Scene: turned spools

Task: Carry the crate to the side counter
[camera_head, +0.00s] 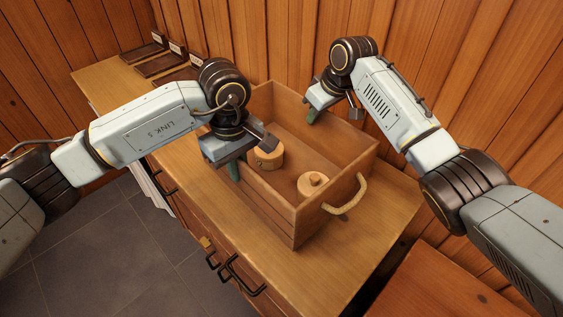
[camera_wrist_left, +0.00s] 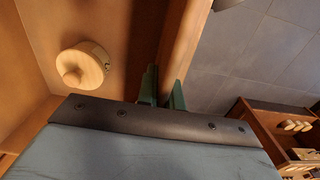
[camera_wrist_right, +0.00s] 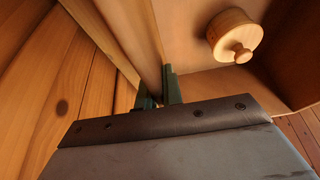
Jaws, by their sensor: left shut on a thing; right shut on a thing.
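The wooden crate (camera_head: 268,212) is open-topped, with a rope handle (camera_head: 346,197) on its end. It is over the wooden counter (camera_head: 340,262); whether its base touches it is unclear. Two round turned wooden pieces with knobs, one (camera_head: 313,184) near the handle end and one (camera_head: 267,154) partly behind my left gripper, are inside it. My left gripper (camera_head: 234,171) is shut on the near long wall, which also shows in the left wrist view (camera_wrist_left: 186,38). My right gripper (camera_head: 312,116) is shut on the far long wall, seen in the right wrist view (camera_wrist_right: 126,30).
Several dark shallow trays (camera_head: 157,62) with small labels stand at the counter's far left end. A plank wall (camera_head: 445,100) runs close behind the crate. Drawers with dark handles (camera_head: 240,277) face the tiled floor (camera_head: 110,245). Another wooden surface (camera_head: 435,285) is at lower right.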

